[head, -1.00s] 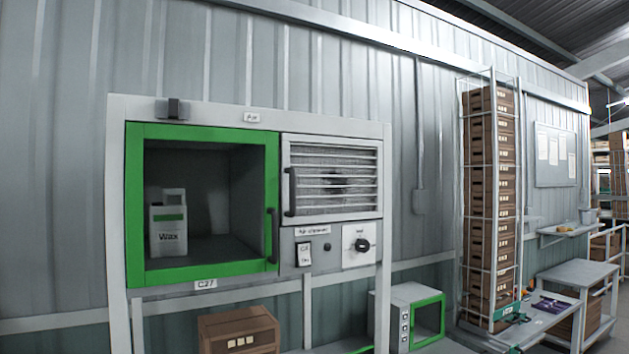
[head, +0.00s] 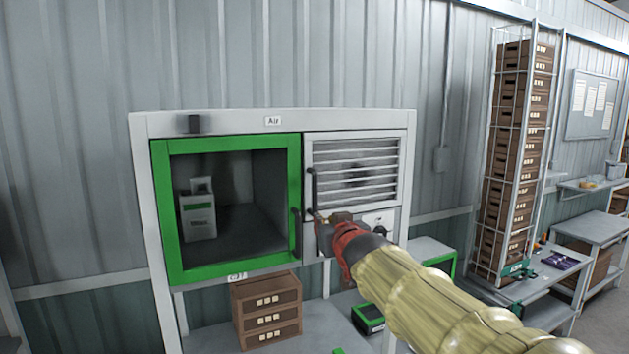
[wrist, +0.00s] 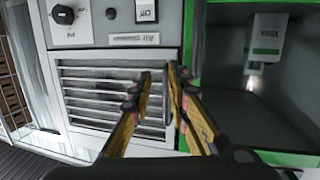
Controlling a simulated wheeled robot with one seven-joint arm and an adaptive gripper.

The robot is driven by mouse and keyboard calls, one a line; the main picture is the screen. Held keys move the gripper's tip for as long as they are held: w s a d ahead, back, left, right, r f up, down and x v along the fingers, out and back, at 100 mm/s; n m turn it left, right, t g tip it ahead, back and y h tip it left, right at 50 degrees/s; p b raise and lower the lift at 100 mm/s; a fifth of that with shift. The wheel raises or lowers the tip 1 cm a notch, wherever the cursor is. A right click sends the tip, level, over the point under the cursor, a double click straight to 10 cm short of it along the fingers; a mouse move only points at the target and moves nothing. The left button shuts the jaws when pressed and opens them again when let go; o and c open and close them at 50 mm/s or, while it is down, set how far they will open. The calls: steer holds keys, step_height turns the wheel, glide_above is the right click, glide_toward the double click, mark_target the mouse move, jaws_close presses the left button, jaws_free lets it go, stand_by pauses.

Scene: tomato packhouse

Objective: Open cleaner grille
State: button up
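The cleaner grille (head: 355,172), a white louvred panel with a dark handle (head: 313,188) on its left side, is shut in the grey cabinet right of the green-framed compartment. In the wrist view, which is upside down, the grille (wrist: 100,92) lies left of centre. My gripper (head: 318,216) is at the lower end of the handle. In the wrist view its two yellow fingers (wrist: 161,78) are apart, with the handle (wrist: 167,98) seemingly between them. I cannot tell whether either finger touches it. My gripper hides part of the control panel below the grille.
The green-framed compartment (head: 294,160) holds a white wax container (head: 198,214). A knob (wrist: 63,14) and a switch (wrist: 145,11) sit by the grille. Brown drawers (head: 267,310) stand on the shelf below. A caged crate stack (head: 517,150) and benches stand to the right.

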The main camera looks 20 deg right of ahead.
steer(key=t, duration=0.2)
glide_toward(315, 192)
steer(key=w, duration=0.5)
steer(key=w+d+p, duration=0.1)
steer(key=w, duration=0.2)
steer(key=w+d, duration=0.1)
steer(key=w, duration=0.1)
steer(key=shift+w+p, duration=0.35)
steer(key=shift+p, duration=0.05)
jaws_close()
